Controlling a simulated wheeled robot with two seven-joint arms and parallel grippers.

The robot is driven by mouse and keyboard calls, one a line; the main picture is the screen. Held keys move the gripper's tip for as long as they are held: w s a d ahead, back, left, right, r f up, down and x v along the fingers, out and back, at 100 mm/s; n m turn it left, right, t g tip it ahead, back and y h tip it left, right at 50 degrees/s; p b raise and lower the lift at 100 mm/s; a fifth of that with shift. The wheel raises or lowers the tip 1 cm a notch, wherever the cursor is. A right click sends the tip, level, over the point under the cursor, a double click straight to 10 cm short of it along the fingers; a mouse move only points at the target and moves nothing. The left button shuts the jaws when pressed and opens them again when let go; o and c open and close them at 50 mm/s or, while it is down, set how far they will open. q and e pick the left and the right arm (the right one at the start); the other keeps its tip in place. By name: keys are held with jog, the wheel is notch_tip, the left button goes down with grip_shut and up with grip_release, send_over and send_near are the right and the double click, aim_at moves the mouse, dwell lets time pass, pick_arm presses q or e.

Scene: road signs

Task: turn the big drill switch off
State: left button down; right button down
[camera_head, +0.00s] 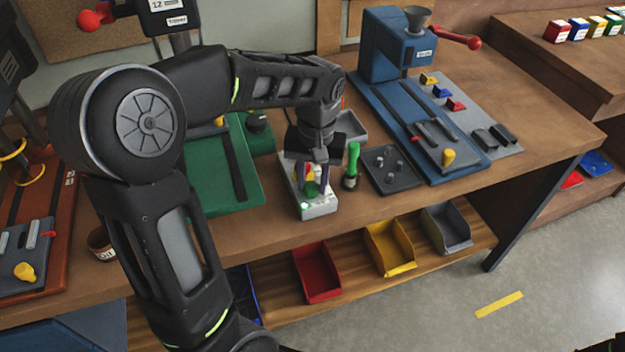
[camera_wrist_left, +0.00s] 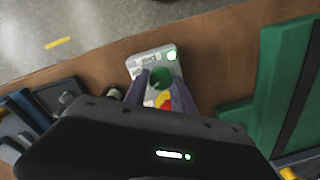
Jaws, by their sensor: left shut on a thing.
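A light grey switch box (camera_head: 320,209) stands on the bench near its front edge, under my left gripper (camera_head: 313,183). It also shows in the wrist view (camera_wrist_left: 146,64), with a lit green lamp (camera_wrist_left: 171,55) at one corner. My left gripper (camera_wrist_left: 160,80) points down at the box, its fingers on either side of a round green knob (camera_wrist_left: 160,77), and is shut on it. Red and yellow parts show behind the knob between the fingers. The box lettering is too small to read. My right gripper is out of view.
A green bottle-like object (camera_head: 352,165) stands close right of the box. A dark tray of small parts (camera_head: 391,186) and a blue drill press (camera_head: 393,50) are further right. A green machine base (camera_head: 235,190) lies left. Coloured bins (camera_head: 317,272) sit below the bench.

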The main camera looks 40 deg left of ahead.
aim_at(314, 187)
pick_arm(q)
jog(key=m, duration=1)
jog(key=shift+m, duration=0.3)
dwell(0.4)
jog(key=c, duration=1.1)
grip_release()
jog(key=shift+d, duration=0.1)
jog(key=shift+o, duration=0.2)
jog(key=shift+r, duration=0.15)
notch_tip(314, 187, up, 8)
jog(key=shift+s+d+f+b, duration=0.15)
jog(key=shift+f+b, duration=0.05)
jog(key=shift+b, duration=0.25)
